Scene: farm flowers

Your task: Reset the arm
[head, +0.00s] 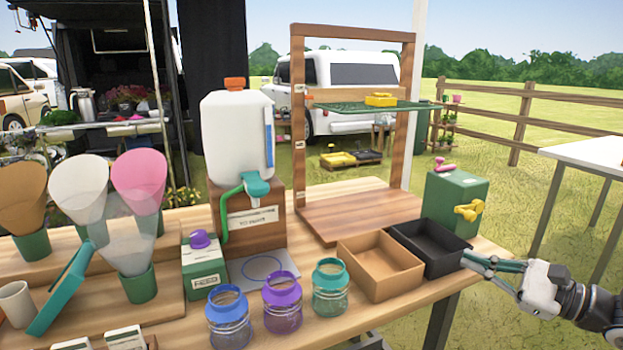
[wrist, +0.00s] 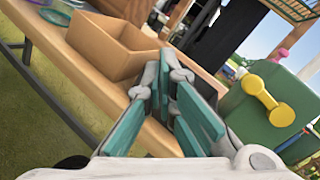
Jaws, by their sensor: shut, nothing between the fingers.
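My gripper (head: 480,262) shows at the right in the head view, with my arm reaching in from the right edge. Its teal-padded fingers are shut and empty. The fingertips are close to the right side of the black tray (head: 428,246); I cannot tell whether they touch it. In the wrist view, my gripper (wrist: 172,92) points over the table edge, with the cardboard-brown tray (wrist: 112,45) to its left and the green box (wrist: 262,108) with a yellow dumbbell-shaped handle (wrist: 270,100) to its right.
Paper cones (head: 138,178) stand at the left. A white table (head: 590,152) stands at the right. Grass lies open beyond the table's right end.

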